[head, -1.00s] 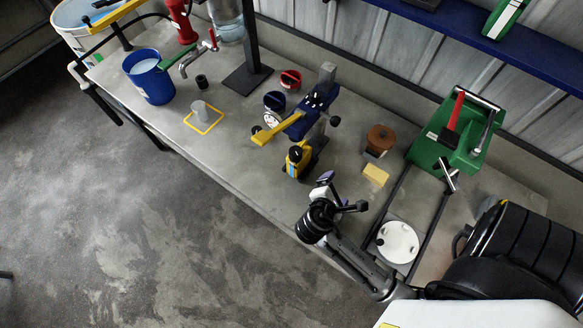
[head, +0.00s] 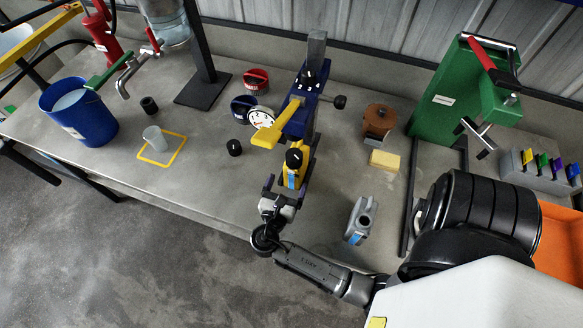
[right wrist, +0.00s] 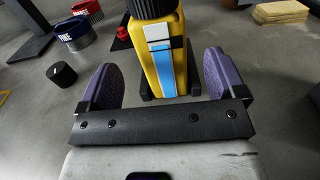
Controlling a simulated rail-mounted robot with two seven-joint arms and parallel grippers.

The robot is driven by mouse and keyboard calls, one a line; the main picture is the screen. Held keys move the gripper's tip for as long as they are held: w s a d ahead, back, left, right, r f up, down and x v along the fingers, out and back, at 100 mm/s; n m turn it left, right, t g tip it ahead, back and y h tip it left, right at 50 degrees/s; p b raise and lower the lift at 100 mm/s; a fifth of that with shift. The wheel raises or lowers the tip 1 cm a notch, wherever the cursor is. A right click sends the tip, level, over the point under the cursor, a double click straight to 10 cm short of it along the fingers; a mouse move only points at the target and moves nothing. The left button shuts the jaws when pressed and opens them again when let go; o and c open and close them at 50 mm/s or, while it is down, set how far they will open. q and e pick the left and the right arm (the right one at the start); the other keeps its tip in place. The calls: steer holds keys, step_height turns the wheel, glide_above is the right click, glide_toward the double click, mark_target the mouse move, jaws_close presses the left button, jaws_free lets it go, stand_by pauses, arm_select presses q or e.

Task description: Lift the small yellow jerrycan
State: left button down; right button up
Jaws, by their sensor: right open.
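The small yellow jerrycan (head: 292,172) has a black cap and a blue-and-white label. It stands upright on the black base of the blue dispenser column (head: 303,105), below its yellow lever. It fills the upper middle of the right wrist view (right wrist: 165,55). My right gripper (head: 287,190) is open at the jerrycan's near side. In the right wrist view, its two purple finger pads (right wrist: 162,80) lie left and right of the can's lower part, with visible gaps. My left gripper is not in view.
A grey jerrycan (head: 361,220) stands to the right, close to my right arm.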

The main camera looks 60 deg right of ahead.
mark_target(294, 167)
steer(key=d, duration=0.6)
steer(key=shift+w+d, duration=0.35)
steer(key=shift+r, duration=0.1)
steer(key=c, duration=1.6)
